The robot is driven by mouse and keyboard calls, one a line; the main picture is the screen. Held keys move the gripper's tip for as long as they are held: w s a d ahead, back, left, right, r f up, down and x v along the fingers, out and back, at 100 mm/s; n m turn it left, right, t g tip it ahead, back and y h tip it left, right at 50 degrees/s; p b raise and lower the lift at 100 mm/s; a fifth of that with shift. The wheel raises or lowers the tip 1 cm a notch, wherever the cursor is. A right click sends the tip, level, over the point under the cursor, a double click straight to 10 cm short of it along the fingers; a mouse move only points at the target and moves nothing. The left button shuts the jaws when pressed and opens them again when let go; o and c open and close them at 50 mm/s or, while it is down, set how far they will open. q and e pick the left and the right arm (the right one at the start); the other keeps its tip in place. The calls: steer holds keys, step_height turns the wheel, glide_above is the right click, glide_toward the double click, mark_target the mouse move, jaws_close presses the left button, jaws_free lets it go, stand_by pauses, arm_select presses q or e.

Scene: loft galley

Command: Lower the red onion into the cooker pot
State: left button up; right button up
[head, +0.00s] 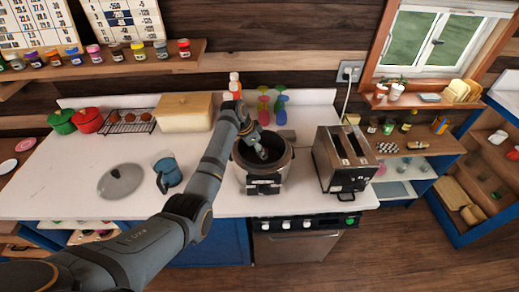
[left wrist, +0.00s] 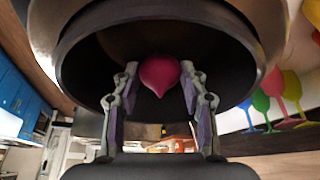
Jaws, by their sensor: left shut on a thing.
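The cooker pot (head: 286,173) stands open on the white counter, with a dark inside and a black front panel. My left gripper (head: 263,154) reaches down into its mouth from above. In the left wrist view, the red onion (left wrist: 159,75) is pinkish-red and held between the two fingertips of my left gripper (left wrist: 160,88). The dark pot rim (left wrist: 75,75) curves around the fingertips and onion in that view. I cannot make out the onion in the head view. Whether it touches the pot floor is unclear. My right gripper is not in view.
A toaster (head: 328,166) stands close to the pot's right. A blue mug (head: 167,174) and a grey lid (head: 120,180) are to the left. Colored goblets (head: 281,112) stand behind the pot, and a bread box (head: 183,113) is behind left. The counter's left front is clear.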

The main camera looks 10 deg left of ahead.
arm_select(q)
steer(key=shift+f+b, duration=1.45)
steer(key=shift+f, duration=1.1)
stand_by(1.0)
steer(key=o, duration=1.2)
steer(key=v, duration=1.2)
